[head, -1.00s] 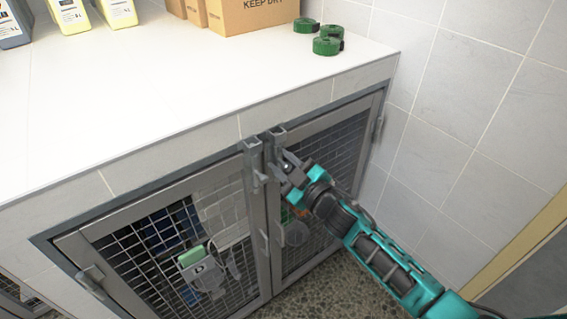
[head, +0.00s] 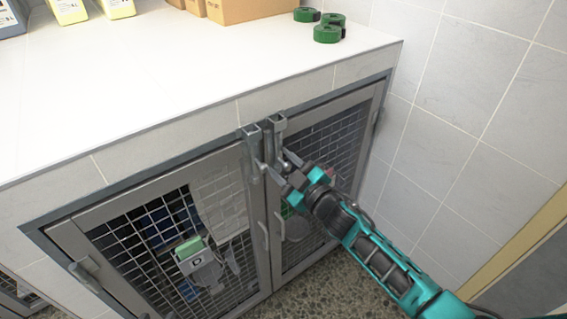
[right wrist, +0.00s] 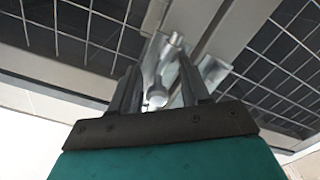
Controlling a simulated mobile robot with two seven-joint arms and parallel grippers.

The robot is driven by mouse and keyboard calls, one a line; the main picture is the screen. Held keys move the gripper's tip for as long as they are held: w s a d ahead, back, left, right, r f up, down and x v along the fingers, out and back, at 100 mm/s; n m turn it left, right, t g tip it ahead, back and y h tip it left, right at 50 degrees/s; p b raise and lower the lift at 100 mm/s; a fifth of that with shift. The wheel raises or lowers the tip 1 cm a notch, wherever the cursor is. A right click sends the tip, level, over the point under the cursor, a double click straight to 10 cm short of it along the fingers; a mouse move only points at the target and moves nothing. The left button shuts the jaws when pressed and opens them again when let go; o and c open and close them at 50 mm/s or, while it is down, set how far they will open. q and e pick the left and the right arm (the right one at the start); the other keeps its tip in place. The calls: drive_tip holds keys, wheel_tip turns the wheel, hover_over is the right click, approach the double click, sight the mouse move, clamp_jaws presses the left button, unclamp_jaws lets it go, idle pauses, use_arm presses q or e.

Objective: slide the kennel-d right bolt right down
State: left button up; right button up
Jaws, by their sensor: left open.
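The kennel-d front has two framed mesh doors; the right door (head: 330,140) carries a grey right bolt (head: 277,132) at its top inner corner, beside a matching left bolt (head: 252,138). My right gripper (head: 287,178) is at the lower part of the right bolt, its arm coming from the right. In the right wrist view, the bolt's round metal knob (right wrist: 157,97) shows between the two dark fingers of my right gripper (right wrist: 158,85). Whether the fingers press on it is unclear. My left gripper is not in view.
A white counter (head: 150,90) overhangs the doors, with green rolls (head: 328,33), a cardboard box (head: 255,10) and bottles at its back. A tiled wall (head: 450,120) stands close on the right.

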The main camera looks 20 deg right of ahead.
drive_tip(key=shift+r, duration=0.15)
use_arm(q)
drive_tip(key=shift+s+a+r+p, duration=0.15)
drive_tip(key=shift+a+p, duration=0.1)
drive_tip(key=shift+p, duration=0.3)
use_arm(e)
drive_tip(key=v, duration=1.3)
use_arm(q)
drive_tip(key=r+p, duration=0.1)
drive_tip(key=p, duration=0.1)
drive_tip(key=a+r+p, duration=0.1)
drive_tip(key=p, duration=0.1)
drive_tip(key=shift+s+a+r+y, duration=0.15)
drive_tip(key=shift+s+r+y, duration=0.05)
drive_tip(key=shift+s+y, duration=0.2)
use_arm(e)
drive_tip(key=s+a+f+m+g+h, duration=0.2)
drive_tip(key=s+f+m+g+h, duration=0.2)
drive_tip(key=s, duration=0.8)
wheel_tip(320, 180, down, 4)
drive_tip(key=m+g, duration=0.2)
drive_tip(key=m, duration=0.2)
drive_tip(key=shift+a, duration=0.3)
drive_tip(key=shift+s+r, duration=0.15)
use_arm(q)
drive_tip(key=shift+w+d+r, duration=0.2)
drive_tip(key=shift+w, duration=0.05)
use_arm(e)
drive_tip(key=shift+c, duration=0.4)
